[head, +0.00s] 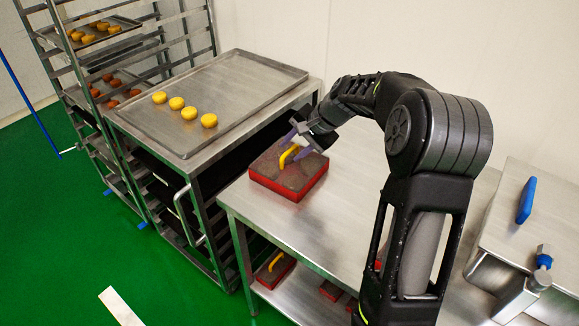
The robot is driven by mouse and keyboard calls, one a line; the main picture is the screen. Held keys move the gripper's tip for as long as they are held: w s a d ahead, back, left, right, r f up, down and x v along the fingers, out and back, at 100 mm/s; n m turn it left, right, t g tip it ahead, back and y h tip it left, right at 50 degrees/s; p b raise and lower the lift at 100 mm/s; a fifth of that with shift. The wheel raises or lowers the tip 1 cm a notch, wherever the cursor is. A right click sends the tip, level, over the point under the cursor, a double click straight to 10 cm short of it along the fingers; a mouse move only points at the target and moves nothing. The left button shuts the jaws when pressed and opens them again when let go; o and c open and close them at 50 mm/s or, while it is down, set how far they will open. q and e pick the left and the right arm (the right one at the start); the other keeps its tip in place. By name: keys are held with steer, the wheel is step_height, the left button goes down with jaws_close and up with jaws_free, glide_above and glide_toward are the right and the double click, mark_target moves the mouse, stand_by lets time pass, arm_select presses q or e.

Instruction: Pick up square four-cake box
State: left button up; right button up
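A square red box (289,192) with a dark grey top lies on the steel table near its back left corner. A yellow handle (285,160) stands up from its top. My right gripper (293,149) is above the box at the handle, its two purple-grey fingers spread with the handle's upper part between them. A gap shows between the fingers and the handle, so it looks open. The box rests flat on the table. The gripper's far side is partly hidden by its own body. My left gripper is not in view.
A steel tray (238,97) with several yellow cakes (177,103) stands on a cart to the left. A rack (180,30) with more trays is behind it. Another red box (272,270) with a yellow handle sits on the lower shelf. A machine with a blue part (526,200) is at right.

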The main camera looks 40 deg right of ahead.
steer(key=shift+c, duration=0.3)
jaws_close()
stand_by(0.5)
